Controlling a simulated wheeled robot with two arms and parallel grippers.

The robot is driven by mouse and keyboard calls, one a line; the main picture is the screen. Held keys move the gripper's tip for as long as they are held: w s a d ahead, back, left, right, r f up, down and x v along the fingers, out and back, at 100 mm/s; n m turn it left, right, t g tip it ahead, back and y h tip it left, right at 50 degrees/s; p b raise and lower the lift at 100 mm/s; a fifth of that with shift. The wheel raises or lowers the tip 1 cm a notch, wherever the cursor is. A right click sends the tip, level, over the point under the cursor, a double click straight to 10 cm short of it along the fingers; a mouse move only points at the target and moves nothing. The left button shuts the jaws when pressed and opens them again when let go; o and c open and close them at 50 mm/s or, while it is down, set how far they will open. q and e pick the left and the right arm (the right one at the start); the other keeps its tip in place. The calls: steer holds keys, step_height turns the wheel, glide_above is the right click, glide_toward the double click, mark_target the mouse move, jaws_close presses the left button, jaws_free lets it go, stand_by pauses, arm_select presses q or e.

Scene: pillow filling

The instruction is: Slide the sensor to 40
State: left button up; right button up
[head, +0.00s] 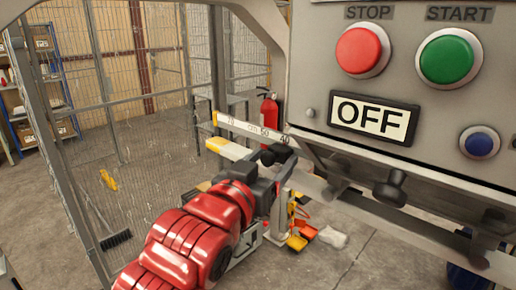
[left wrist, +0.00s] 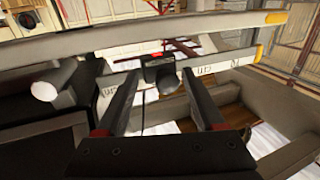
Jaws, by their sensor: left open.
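The black sensor (head: 278,150) appears at the rail's near end, close to the 40 mark. Its exact reading cannot be told. My left gripper (head: 280,168) is at the sensor, partly covering it. In the left wrist view the sensor (left wrist: 159,69) sits on the rail (left wrist: 229,59), between the tips of my two open fingers (left wrist: 161,80). Contact cannot be told. My right gripper is not in view.
The control panel (head: 316,58) with a red STOP button (head: 362,50), green START button (head: 447,58) and OFF sign (head: 374,118) fills the right. A yellow-orange foot pedal (head: 298,240) is below. A fire extinguisher (head: 268,108) and mesh fence (head: 135,75) stand behind.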

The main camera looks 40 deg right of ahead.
arm_select(q)
steer(key=b+v, duration=0.3)
steer(key=v, duration=0.5)
steer(key=shift+a, duration=0.35)
steer(key=shift+s, duration=0.15)
